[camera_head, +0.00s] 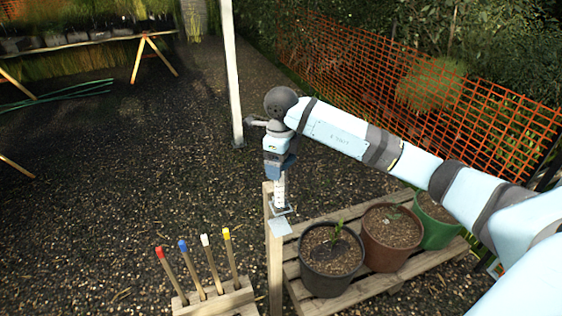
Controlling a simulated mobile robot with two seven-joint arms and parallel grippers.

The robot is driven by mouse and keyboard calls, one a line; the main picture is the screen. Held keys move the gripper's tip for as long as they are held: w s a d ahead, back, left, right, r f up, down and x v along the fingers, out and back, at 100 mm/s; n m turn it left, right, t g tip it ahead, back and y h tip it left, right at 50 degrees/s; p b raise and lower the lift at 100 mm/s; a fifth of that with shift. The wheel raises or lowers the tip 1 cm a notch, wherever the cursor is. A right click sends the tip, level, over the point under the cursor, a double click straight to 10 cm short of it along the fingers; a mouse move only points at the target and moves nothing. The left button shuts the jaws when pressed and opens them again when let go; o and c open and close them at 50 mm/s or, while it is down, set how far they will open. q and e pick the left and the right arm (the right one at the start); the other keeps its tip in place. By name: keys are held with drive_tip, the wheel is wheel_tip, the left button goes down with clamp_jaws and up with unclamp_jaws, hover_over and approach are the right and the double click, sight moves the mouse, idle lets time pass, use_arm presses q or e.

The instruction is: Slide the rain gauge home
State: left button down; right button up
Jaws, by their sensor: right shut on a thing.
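My right gripper (281,172) points down over the top of a wooden post (274,265) and is shut on the rain gauge. The rain gauge (279,190) is a pale, narrow tube, roughly upright below the fingers. Its upper part is hidden by the gripper. A grey metal bracket (281,226) sits at the post's top right side. The gauge's lower end meets or overlaps the bracket in this view; I cannot tell whether it is inside it. My left gripper is not in view.
A wooden pallet holds a black pot (330,283), a brown pot (391,254) and a green pot (437,233) right of the post. A wooden block (216,300) with several colour-tipped stakes stands left. A white pole (231,75) and orange mesh fence (430,85) stand behind.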

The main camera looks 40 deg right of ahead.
sight(281, 185)
idle(0.3)
drive_tip(key=shift+f, duration=0.2)
drive_tip(key=shift+f+b, duration=0.7)
drive_tip(key=shift+b, duration=0.05)
drive_tip(key=shift+f, duration=0.1)
drive_tip(key=shift+f+b, duration=1.2)
drive_tip(key=shift+f, duration=0.3)
drive_tip(key=shift+f+b, duration=1)
drive_tip(key=shift+f, duration=0.5)
